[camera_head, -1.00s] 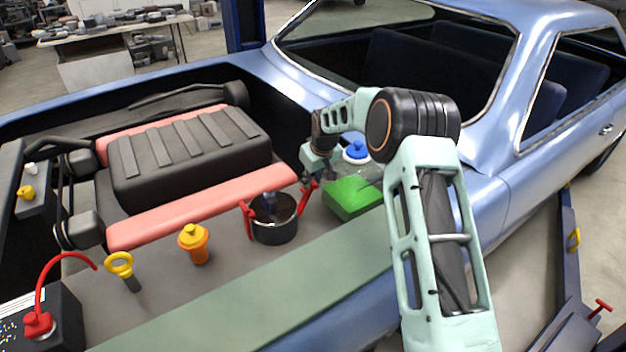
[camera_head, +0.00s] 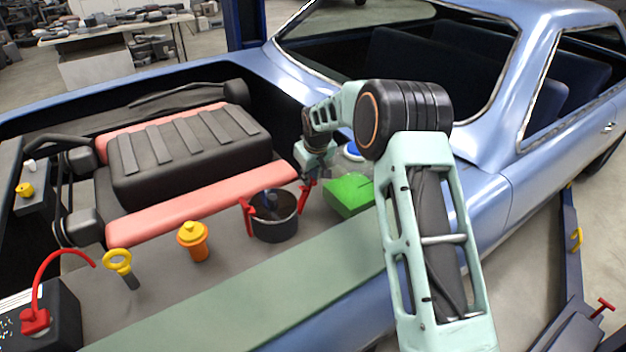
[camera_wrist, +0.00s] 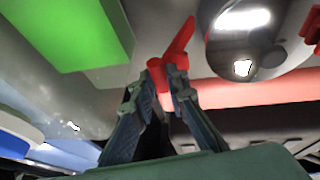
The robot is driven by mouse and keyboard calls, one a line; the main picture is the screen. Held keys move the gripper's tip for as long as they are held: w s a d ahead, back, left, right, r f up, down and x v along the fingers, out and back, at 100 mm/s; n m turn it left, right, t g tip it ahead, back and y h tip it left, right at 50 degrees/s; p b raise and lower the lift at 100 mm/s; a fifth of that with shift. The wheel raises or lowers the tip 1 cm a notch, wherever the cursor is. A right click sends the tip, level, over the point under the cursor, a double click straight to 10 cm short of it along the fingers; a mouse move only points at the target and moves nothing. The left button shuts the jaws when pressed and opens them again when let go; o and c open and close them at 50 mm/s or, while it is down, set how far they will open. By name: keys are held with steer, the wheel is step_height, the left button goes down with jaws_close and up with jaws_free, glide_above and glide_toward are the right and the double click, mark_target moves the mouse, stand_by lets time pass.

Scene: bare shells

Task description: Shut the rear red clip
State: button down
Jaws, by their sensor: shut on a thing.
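The black round housing (camera_head: 274,226) stands on the grey ledge of the engine bay, with a red clip on each side. The rear red clip (camera_head: 304,196) is on its right side, nearer the windscreen, and stands nearly upright, leaning slightly outward. My gripper (camera_head: 310,172) reaches down to this clip from the right. In the wrist view my gripper (camera_wrist: 166,82) is shut on the red clip (camera_wrist: 181,38), whose arm sticks out past the fingertips beside the housing (camera_wrist: 243,35). The other red clip (camera_head: 248,219) is on the left side. The fingertips are partly hidden in the head view.
A green block (camera_head: 348,195) lies right of the housing, close to my arm. A blue cap (camera_head: 352,150) is partly hidden behind my arm. An orange-yellow filler cap (camera_head: 193,241) and a yellow-ringed dipstick (camera_head: 119,265) stand to the left. The engine cover (camera_head: 190,155) rises behind.

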steer(key=s+a+t+h+b, duration=0.1)
steer(key=b, duration=0.2)
steer(key=shift+a, duration=0.35)
steer(key=shift+s+a+r+h+b, duration=0.15)
steer(key=shift+s+a+h+b, duration=0.2)
steer(key=shift+b, duration=0.15)
steer(key=shift+s+a+b, duration=0.75)
steer(key=shift+s+a, duration=0.1)
steer(key=shift+a, duration=0.3)
steer(key=shift+s+a+f, duration=0.2)
steer(key=c, duration=2.2)
jaws_free()
steer(key=shift+a, duration=0.1)
steer(key=shift+o, duration=0.2)
steer(key=shift+r, duration=0.1)
steer(key=shift+r, duration=0.1)
